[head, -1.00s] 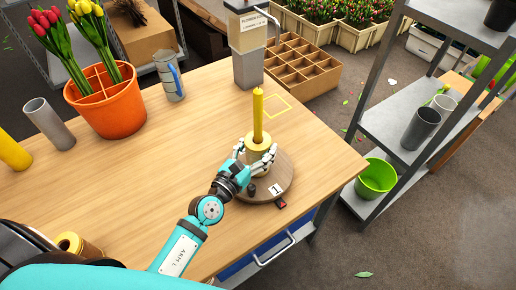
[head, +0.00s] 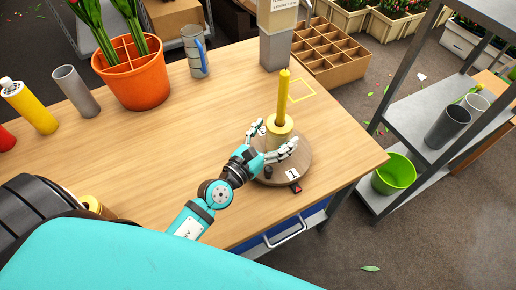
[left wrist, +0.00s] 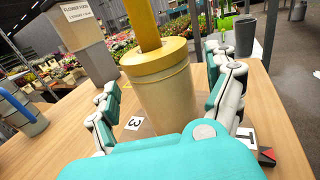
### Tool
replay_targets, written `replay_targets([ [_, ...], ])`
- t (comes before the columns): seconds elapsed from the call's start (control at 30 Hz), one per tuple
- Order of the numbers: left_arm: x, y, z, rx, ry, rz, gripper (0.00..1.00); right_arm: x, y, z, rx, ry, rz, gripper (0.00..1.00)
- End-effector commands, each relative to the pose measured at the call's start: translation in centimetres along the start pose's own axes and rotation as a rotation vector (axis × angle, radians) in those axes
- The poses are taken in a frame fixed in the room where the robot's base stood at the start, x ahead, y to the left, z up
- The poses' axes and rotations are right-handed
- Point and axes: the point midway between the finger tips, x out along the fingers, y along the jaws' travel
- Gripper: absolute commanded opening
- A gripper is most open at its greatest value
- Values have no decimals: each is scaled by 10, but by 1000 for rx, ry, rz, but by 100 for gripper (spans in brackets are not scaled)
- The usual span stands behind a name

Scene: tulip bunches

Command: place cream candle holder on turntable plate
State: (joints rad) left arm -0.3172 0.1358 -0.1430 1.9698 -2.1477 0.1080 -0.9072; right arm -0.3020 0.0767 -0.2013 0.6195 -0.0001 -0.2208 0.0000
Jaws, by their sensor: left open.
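The cream candle holder (head: 276,133) is a short cylinder with a tall yellow candle (head: 283,98) upright in it. It stands upright on the round wooden turntable plate (head: 298,168), towards its far side. My left gripper (head: 275,136) is open on the near side of the holder, with one finger to each side. In the left wrist view the holder (left wrist: 165,90) stands between the spread fingers, with visible gaps on both sides. The palm hides the holder's foot there. My right gripper is not in view.
A yellow square outline (head: 289,88) marks the table (head: 170,135) behind the turntable. An orange pot (head: 137,77) of tulips, a grey jug (head: 195,52) and several cylinders stand on the left. A grey shelf (head: 425,130) with a green bucket (head: 394,174) is at right.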

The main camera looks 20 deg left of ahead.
Motion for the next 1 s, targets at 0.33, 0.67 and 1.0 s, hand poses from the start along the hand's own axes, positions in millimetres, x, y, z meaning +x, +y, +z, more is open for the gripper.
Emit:
replay_targets([
  [0.33,-74,0,-4,2,2,-1,88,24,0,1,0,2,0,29],
  [0.67,-97,0,0,2,0,0,88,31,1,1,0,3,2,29],
  [1.0,-97,0,0,1,-1,1,88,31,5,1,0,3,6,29],
])
